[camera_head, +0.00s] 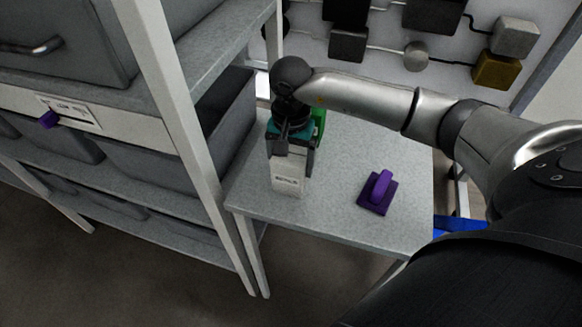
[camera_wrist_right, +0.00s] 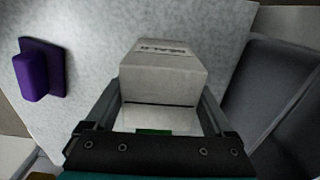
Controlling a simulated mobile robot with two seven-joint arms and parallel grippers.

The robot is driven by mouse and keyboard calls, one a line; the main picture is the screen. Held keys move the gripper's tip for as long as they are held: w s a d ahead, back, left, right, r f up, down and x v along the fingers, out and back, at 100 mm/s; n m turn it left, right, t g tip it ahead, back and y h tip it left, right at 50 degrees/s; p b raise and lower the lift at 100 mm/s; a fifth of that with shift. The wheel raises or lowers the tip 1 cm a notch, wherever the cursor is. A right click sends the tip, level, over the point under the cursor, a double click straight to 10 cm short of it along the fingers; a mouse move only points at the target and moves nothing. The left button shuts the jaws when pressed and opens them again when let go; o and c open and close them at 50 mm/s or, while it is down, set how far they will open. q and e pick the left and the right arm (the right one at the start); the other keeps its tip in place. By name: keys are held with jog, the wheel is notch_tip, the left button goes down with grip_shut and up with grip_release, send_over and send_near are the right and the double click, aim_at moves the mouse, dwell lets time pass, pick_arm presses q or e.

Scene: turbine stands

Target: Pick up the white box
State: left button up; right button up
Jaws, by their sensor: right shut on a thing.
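The white box (camera_head: 289,177) stands at the left part of the small grey table (camera_head: 335,222), with dark lettering low on its near face. In the right wrist view the white box (camera_wrist_right: 160,75) fills the space between the two fingers. My right gripper (camera_head: 291,150) reaches down from above and is shut on the white box; its fingers (camera_wrist_right: 160,110) lie along both sides. I cannot tell whether the box touches the table. My left gripper is not in view.
A purple object with a handle (camera_head: 378,192) stands on the table to the right; it also shows in the wrist view (camera_wrist_right: 40,70). A green object (camera_head: 319,122) is behind my gripper. A shelf rack with grey bins (camera_head: 228,115) stands close on the left.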

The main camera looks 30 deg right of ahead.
grip_shut()
jog(key=shift+r, duration=0.15)
notch_tip(320, 180, up, 20)
dwell(0.5)
jog(key=o, duration=0.8)
grip_release()
grip_shut()
